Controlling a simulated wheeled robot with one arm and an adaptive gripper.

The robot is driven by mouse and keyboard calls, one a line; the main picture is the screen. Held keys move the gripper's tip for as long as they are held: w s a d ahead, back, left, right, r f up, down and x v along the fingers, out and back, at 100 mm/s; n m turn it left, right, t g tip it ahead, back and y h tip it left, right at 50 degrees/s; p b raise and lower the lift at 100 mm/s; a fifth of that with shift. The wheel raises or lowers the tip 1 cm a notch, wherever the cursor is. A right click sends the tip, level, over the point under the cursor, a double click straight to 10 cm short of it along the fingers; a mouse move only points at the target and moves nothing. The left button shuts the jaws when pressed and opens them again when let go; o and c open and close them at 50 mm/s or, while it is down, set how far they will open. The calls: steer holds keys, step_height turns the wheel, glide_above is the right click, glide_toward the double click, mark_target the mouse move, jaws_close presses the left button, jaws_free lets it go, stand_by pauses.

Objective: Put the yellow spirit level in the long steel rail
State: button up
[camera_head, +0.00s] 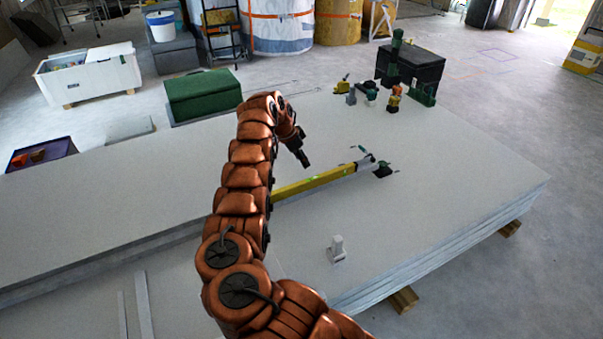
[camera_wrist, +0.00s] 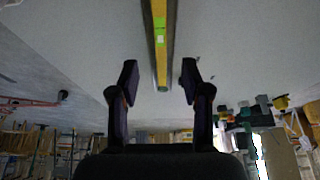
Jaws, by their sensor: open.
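The yellow spirit level (camera_head: 315,182) lies along the pale panel stack, its near part hidden behind my arm. In the wrist view the level (camera_wrist: 159,12) shows a green vial and has grey edges of the long steel rail (camera_wrist: 162,76) along both sides. It appears to lie lengthwise inside the rail, with the rail running on past its end. In the head view the rail's grey end (camera_head: 367,163) shows beyond the yellow. My gripper (camera_head: 305,162) is open and empty above the panel, apart from the level. Its fingers (camera_wrist: 158,78) stand either side of the rail in the wrist view.
The panel stack (camera_head: 450,180) has free room at front right. A small light grey block-like object (camera_head: 337,249) stands near its front edge. Several small coloured items and a black crate (camera_head: 415,66) are at the back right. A green box (camera_head: 203,95) stands behind.

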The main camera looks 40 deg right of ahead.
steer(key=w+a+n+t+y, duration=0.1)
steer(key=w+a+n+y, duration=0.25)
steer(key=a, duration=0.65)
steer(key=w+a+n+y, duration=0.2)
steer(key=w+a, duration=0.2)
steer(key=a, duration=0.5)
steer(key=s+a+r+n+y, duration=0.1)
steer(key=s+a+r+n, duration=0.25)
steer(key=a+r, duration=0.45)
steer(key=s+a+r+n+y, duration=0.15)
steer(key=a+r+n, duration=0.25)
steer(key=a, duration=0.8)
steer(key=s+a+r+n+g+h, duration=0.1)
steer(key=s+a+r+n, duration=0.25)
steer(key=s, duration=0.55)
steer(key=s+a+r+n, duration=0.3)
steer(key=s+a+r, duration=0.15)
steer(key=s, duration=0.45)
steer(key=s+d+f+n+g+h, duration=0.1)
steer(key=s+f, duration=0.1)
steer(key=s, duration=1)
steer(key=s+d+f+n+h, duration=0.1)
steer(key=s+d, duration=0.1)
steer(key=s, duration=1)
steer(key=shift+s+f+g+h, duration=0.15)
steer(key=shift+f+g+h, duration=0.15)
steer(key=shift+f+g, duration=0.1)
